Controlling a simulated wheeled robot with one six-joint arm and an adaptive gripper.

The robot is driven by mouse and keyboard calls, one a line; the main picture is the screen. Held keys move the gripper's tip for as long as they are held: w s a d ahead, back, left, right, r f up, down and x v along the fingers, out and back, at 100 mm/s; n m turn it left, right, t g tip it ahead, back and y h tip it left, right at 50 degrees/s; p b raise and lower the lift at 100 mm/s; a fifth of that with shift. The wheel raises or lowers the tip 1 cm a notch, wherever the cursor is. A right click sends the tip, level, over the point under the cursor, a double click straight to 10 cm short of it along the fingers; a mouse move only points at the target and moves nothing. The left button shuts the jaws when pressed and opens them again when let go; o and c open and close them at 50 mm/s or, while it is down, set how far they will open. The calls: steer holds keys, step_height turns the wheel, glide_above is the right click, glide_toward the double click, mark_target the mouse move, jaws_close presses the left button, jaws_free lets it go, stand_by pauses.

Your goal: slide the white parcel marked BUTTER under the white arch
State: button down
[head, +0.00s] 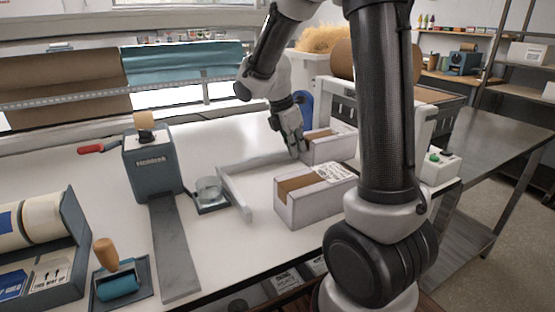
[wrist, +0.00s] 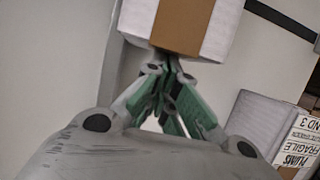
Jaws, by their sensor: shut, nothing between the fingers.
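A white parcel with a brown tape band (head: 333,150) stands by the arch, at the far end of the bench; its marking cannot be read. In the wrist view this parcel (wrist: 218,28) fills the top middle. My gripper (head: 297,153) is shut and empty, with its fingertips (wrist: 168,62) at the parcel's near face; I cannot tell whether they touch. The white arch (head: 343,84) stands at the right end of the bench, partly hidden behind my arm.
A second white parcel (head: 310,207) stands nearer; its label reads PLUMS and FRAGILE in the wrist view (wrist: 262,122). A low white guide rail (head: 236,193) lies left of the parcels. A tape dispenser (head: 152,165) and a glass dish (head: 208,190) stand further left.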

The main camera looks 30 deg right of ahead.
steer(key=shift+d, duration=0.95)
steer(key=shift+d, duration=0.15)
steer(key=shift+a+r, duration=0.1)
steer(key=shift+a, duration=0.9)
steer(key=d+v, duration=0.1)
steer(key=v, duration=0.9)
steer(key=shift+d+r, duration=0.2)
